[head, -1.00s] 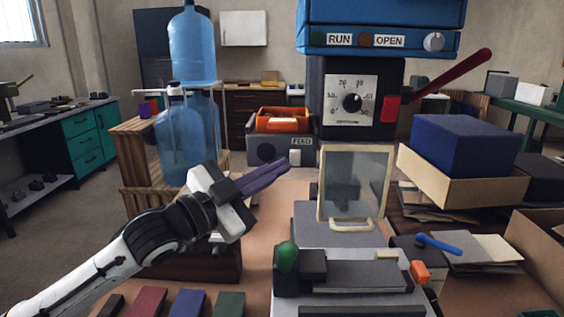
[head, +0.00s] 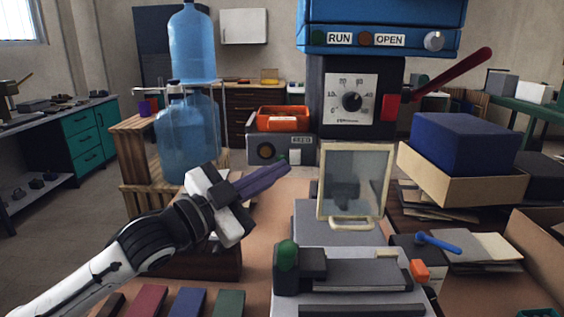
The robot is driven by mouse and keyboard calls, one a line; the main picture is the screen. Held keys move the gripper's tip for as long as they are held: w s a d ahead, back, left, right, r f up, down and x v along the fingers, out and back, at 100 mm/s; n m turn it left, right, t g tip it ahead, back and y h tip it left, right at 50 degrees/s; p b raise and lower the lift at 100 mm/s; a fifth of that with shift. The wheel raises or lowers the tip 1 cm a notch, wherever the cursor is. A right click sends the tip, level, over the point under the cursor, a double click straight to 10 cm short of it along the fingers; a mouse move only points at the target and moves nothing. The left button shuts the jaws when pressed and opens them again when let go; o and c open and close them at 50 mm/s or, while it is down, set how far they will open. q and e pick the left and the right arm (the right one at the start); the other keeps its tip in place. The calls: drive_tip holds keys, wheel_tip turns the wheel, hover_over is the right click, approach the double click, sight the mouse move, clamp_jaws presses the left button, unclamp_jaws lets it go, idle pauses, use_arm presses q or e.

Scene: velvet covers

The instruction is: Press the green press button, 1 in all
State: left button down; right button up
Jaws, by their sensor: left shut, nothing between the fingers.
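A green dome-shaped button (head: 287,255) stands on the front left corner of the grey press-like machine (head: 350,274) at the bottom middle. A small round green light or button (head: 320,37) also shows beside the RUN label on the blue panel; I cannot tell which green part the task names. My left gripper (head: 284,170) is shut and empty, its dark fingers pointing right and slightly up. In the picture it is above the green dome and left of the clear framed guard, apart from both. My right gripper is not in view.
A clear cream-framed guard (head: 355,185) stands upright on the machine. A grey box with an orange tray (head: 283,119) is behind. Blue water bottles (head: 186,135) stand left. A blue block in a carton (head: 465,185) and a red lever (head: 450,74) are right.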

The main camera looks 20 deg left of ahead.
use_arm(q)
drive_tip(key=shift+s+d, duration=0.1)
drive_tip(key=shift+s, duration=0.15)
drive_tip(key=shift+s+d, duration=0.2)
drive_tip(key=shift+s, duration=0.55)
drive_tip(key=shift+s+d, duration=0.25)
drive_tip(key=shift+s, duration=0.55)
drive_tip(key=shift+s+d, duration=0.2)
drive_tip(key=shift+s, duration=0.55)
